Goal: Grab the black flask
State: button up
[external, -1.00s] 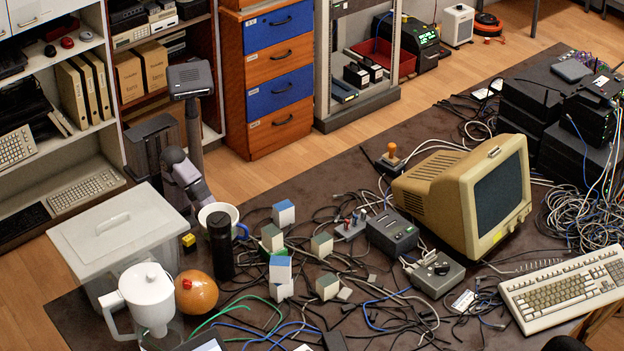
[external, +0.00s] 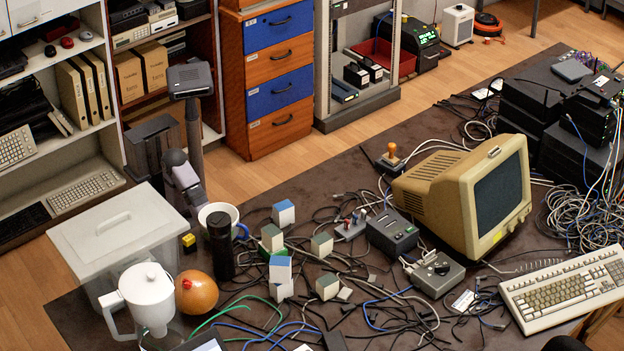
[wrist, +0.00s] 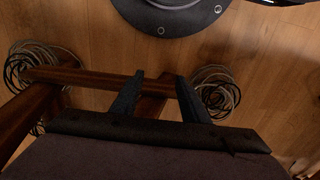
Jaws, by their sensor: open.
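The black flask (external: 220,246) stands upright on the dark table in the external view, just in front of a white mug or bowl and behind an orange round object. My arm rises behind it to the left, and its grey-purple link reaches down beside the mug. My gripper's fingers are not clearly visible in the external view. In the wrist view my gripper (wrist: 158,92) shows two dark fingers spread apart with nothing between them. The flask is not in the wrist view.
The white mug (external: 215,211), orange round object (external: 197,293), white jug (external: 150,302) and lidded clear bin (external: 118,226) crowd the flask. Small blocks and tangled cables lie to its right. The wrist view shows wood floor (wrist: 265,80), cable coils and a dark round base (wrist: 175,15).

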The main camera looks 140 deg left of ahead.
jog(key=shift+o, duration=0.7)
jog(key=o, duration=0.4)
jog(key=shift+o, duration=0.2)
